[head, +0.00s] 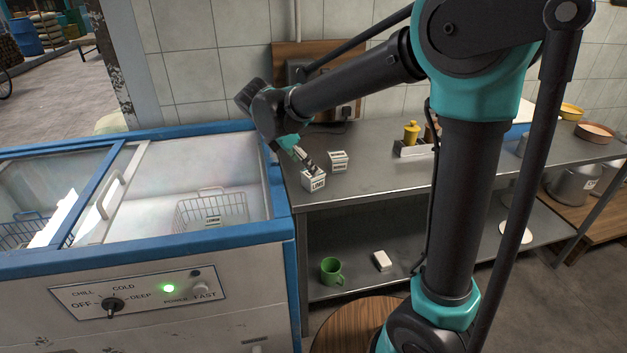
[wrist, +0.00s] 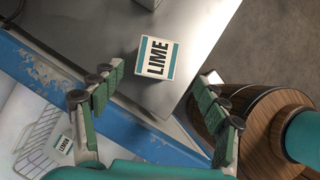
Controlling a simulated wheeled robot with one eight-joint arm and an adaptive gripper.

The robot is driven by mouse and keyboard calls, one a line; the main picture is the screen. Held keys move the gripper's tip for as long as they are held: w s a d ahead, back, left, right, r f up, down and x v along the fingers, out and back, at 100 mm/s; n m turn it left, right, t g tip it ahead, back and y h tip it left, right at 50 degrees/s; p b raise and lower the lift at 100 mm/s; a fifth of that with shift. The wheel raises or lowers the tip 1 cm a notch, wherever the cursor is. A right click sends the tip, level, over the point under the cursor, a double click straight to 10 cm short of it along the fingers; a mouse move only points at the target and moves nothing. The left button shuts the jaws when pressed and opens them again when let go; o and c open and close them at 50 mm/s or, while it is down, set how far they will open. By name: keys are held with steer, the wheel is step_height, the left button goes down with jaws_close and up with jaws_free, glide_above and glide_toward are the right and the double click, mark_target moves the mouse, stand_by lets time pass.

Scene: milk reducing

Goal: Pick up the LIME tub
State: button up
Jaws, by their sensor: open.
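The LIME tub (head: 314,181) is a small white box with a teal band and dark lettering. It stands on the left end of the steel counter, near the counter's front edge. In the wrist view the LIME tub (wrist: 156,59) lies beyond the fingertips, roughly between their lines. My gripper (head: 306,164) is close to the LIME tub in the head view, with its fingers pointing down. In the wrist view my gripper (wrist: 158,88) is open, with nothing between its green-padded fingers. The head view does not show clearly whether a finger touches the tub.
A second white tub (head: 338,160) stands just behind on the counter (head: 385,165). A condiment caddy (head: 413,150) stands further right. A green mug (head: 331,270) is on the lower shelf.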

mark_target(313, 178)
steer(key=x, duration=0.8)
steer(key=shift+w+a+f, duration=0.2)
steer(key=shift+a+f, duration=0.05)
steer(key=shift+a, duration=0.05)
steer(key=c, duration=1.4)
